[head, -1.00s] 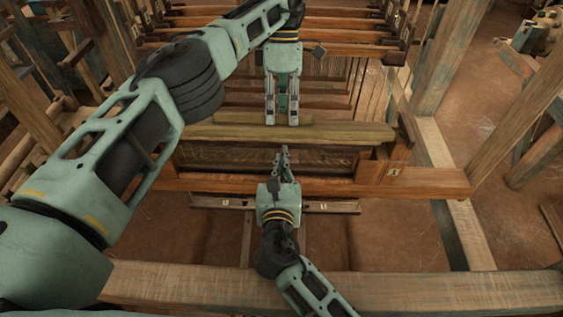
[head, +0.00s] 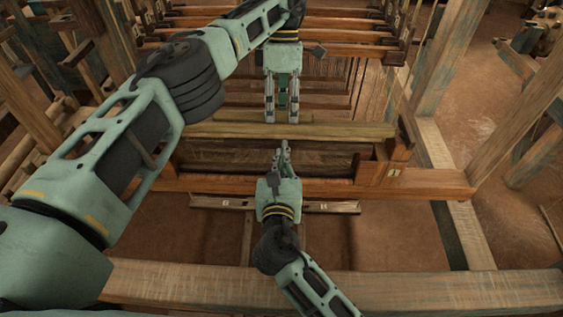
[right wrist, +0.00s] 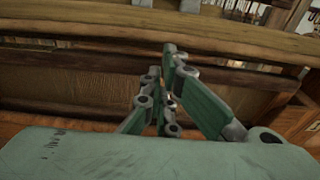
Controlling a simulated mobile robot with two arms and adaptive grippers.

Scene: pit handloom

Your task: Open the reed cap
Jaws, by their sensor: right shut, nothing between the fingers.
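The reed cap, a long olive-brown wooden bar (head: 345,131), lies crosswise over the loom's beater. A shorter raised wooden piece (head: 236,116) lies along its back edge. My left gripper (head: 282,119) points down at this piece from the far side, its two fingers apart; whether they touch it is unclear. My right gripper (head: 282,145) is shut and empty, its tips just below the cap's near edge. In the right wrist view its fingers (right wrist: 168,55) reach up to the cap's lower edge (right wrist: 230,42); I cannot tell whether they touch.
Below the cap is a darker recess above the beater's lower beam (head: 240,187), with a block at its right end (head: 380,173). A thick front beam (head: 420,290) crosses nearest me. Loom posts (head: 450,55) stand at the right. Warp and harness bars lie behind.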

